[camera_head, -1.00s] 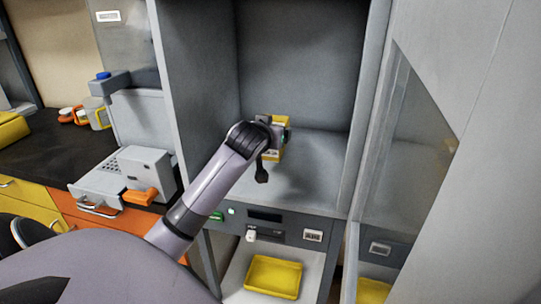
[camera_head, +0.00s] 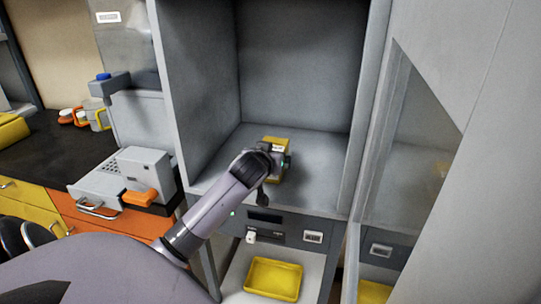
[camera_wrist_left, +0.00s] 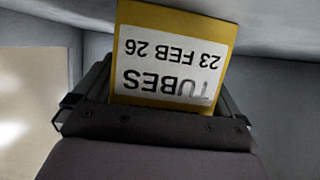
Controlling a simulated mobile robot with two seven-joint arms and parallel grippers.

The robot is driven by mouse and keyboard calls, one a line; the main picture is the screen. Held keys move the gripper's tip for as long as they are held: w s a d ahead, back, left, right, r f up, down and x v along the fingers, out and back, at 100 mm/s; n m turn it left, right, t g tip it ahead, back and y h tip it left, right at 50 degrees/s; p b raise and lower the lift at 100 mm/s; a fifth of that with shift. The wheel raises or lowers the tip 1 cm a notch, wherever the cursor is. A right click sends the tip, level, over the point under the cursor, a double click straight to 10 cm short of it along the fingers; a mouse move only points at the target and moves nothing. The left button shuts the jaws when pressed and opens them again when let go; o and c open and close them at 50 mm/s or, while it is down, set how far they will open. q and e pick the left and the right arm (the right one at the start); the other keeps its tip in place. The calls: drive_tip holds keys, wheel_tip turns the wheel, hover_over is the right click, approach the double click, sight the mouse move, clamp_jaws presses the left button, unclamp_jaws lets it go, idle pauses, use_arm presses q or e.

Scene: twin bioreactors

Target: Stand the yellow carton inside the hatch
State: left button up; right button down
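The yellow carton (camera_head: 277,141) is inside the open hatch (camera_head: 310,150), low over its grey floor and mostly hidden behind my gripper. Whether its base touches the floor is hidden. In the left wrist view the carton (camera_wrist_left: 222,35) shows a white label reading "TUBES 23 FEB 26" upside down. My left gripper (camera_head: 277,160) is shut on the carton, with a finger along each side in the wrist view. My right gripper is not in view.
The hatch has side walls, with a glass door (camera_head: 405,150) standing at its right. Below it are a control panel (camera_head: 268,235) and a yellow tray (camera_head: 273,279). A grey device with an orange handle (camera_head: 140,197) stands on the left. The hatch floor around the carton looks clear.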

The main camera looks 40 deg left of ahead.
use_arm(q)
drive_tip(key=shift+r, duration=0.15)
drive_tip(key=v, duration=1.2)
idle(0.6)
drive_tip(key=s+d+f+m+g+h, duration=0.75)
drive_tip(key=s+d+f, duration=1.2)
drive_tip(key=s, duration=0.35)
drive_tip(key=w+d+f+t+h, duration=0.1)
drive_tip(key=w+f+t, duration=0.5)
drive_tip(key=f, duration=0.3)
drive_tip(key=shift+w+d, duration=0.3)
drive_tip(key=shift+w, duration=0.2)
